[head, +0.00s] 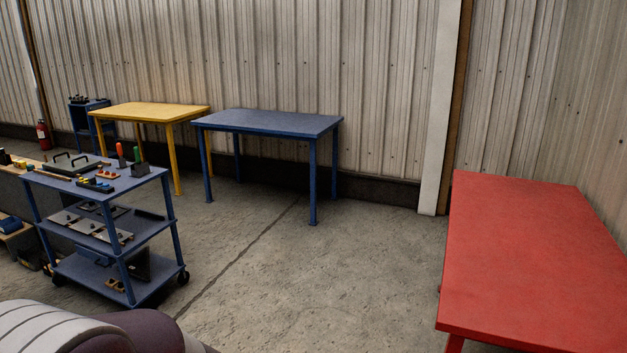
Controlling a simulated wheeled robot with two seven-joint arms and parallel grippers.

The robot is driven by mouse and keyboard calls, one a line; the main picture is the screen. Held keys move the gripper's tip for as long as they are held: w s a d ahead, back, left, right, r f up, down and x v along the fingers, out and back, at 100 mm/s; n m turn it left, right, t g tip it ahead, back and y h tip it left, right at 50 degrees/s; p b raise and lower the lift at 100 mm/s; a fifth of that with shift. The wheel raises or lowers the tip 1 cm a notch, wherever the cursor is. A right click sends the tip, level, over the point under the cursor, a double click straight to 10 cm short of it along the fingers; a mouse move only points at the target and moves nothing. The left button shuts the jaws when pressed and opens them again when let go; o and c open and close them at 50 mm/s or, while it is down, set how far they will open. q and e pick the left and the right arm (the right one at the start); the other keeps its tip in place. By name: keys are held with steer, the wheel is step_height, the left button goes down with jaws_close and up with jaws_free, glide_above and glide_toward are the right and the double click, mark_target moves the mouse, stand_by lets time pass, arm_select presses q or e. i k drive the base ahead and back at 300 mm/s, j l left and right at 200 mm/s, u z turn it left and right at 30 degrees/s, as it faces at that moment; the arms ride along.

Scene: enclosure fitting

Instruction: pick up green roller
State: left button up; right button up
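A small upright green item (137,154) stands at the right end of the top shelf of a blue cart (125,185), at the left of the head view. It is too small to tell for sure whether it is the green roller. Its lower part meets a dark block (140,170). An orange-red upright item (121,151) stands beside it. Neither of my grippers is in view. A rounded white and dark part of my own body shows at the bottom left.
The cart's shelves hold several plates, handles and small parts. A blue table (268,122), a yellow table (150,110) and a red table (535,260) have bare tops. A fire extinguisher (43,135) stands far left. The concrete floor (310,270) between cart and red table is clear.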

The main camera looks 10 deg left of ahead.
mark_target(136, 152)
steer(key=i+j+u, duration=0.2)
steer(key=i+u, duration=0.2)
steer(key=i, duration=0.2)
steer(key=i+u, duration=0.35)
steer(key=i, duration=0.2)
steer(key=i+l+u, duration=0.1)
steer(key=i+u, duration=0.3)
steer(key=i, duration=0.2)
steer(key=i+l+u, duration=0.4)
steer(key=i, duration=0.2)
steer(key=i+j, duration=0.15)
steer(key=i, duration=0.45)
steer(key=i+j, duration=0.15)
steer(key=i, duration=0.5)
steer(key=i+j+u, duration=0.1)
steer(key=i, duration=0.5)
steer(key=i+j+z, duration=0.1)
steer(key=i+z, duration=0.15)
steer(key=i+j+z, duration=0.25)
steer(key=i, duration=0.25)
steer(key=i+j+z, duration=0.25)
steer(key=i+l, duration=0.1)
